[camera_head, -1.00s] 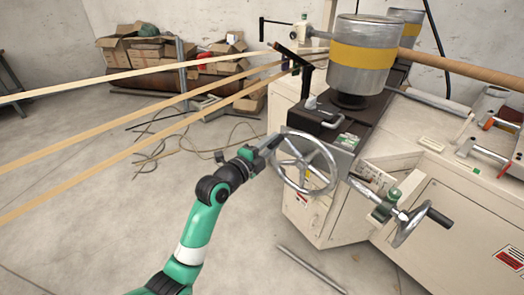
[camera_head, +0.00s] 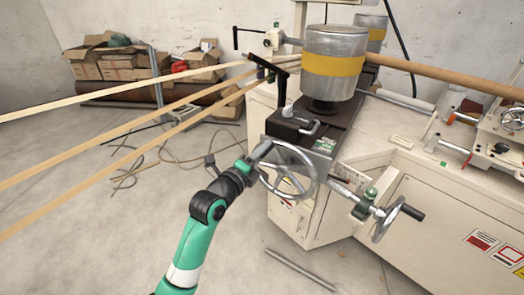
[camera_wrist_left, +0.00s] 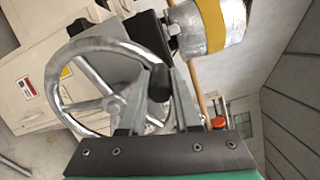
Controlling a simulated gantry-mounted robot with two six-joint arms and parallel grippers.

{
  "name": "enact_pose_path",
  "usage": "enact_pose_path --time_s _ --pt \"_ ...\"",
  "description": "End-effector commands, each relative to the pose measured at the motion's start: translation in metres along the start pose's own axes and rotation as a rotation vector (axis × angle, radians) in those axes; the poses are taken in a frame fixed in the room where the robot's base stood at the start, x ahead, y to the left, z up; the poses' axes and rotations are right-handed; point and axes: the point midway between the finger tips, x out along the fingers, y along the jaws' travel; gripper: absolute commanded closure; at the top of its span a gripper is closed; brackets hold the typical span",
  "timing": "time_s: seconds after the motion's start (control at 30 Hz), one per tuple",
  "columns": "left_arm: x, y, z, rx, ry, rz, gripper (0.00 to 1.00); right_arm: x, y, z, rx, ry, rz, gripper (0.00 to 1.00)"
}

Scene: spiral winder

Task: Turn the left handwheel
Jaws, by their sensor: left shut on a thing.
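The left handwheel (camera_head: 287,172) is a spoked silver wheel on the front of the cream winder, below the silver drum. It also shows large in the left wrist view (camera_wrist_left: 114,104). My left gripper (camera_head: 264,150) is at the wheel's upper left rim in the head view. In the left wrist view its two fingers stand on either side of the wheel's black handle (camera_wrist_left: 158,82), and it is shut on that handle. The fingers partly hide the handle and rim. My right gripper is not in view.
A second, smaller handwheel (camera_head: 387,221) with a black handle projects from the machine to the right. A silver drum (camera_head: 335,62) with a yellow band stands above. Tan strips (camera_head: 110,145) cross at left. A metal rod (camera_head: 300,270) lies on the floor.

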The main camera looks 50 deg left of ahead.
Motion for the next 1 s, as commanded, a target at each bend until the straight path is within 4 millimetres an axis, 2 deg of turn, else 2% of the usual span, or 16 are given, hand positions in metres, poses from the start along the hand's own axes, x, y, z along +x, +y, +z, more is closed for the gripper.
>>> enact_pose_path --time_s 0.17,0.2,0.33,0.6,0.73,0.87,1.0 --pt "0.000 -0.002 0.000 -0.001 -0.001 -0.004 1.00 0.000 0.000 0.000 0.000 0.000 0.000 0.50" --pt "0.000 -0.001 0.000 -0.001 -0.001 -0.004 0.62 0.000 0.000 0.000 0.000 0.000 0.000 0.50" --pt "0.000 -0.001 0.000 -0.001 0.000 -0.003 0.39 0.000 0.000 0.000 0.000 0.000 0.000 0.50" --pt "0.000 0.000 0.000 -0.002 0.000 -0.001 0.39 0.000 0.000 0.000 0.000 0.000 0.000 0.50" --pt "-0.009 -0.001 0.001 -0.002 0.000 0.001 0.39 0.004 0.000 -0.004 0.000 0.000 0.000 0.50" --pt "-0.034 -0.004 0.001 -0.002 0.000 0.001 0.39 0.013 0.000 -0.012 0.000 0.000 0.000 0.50" --pt "-0.069 -0.003 0.001 -0.002 -0.001 0.001 0.39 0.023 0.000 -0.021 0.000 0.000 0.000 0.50"
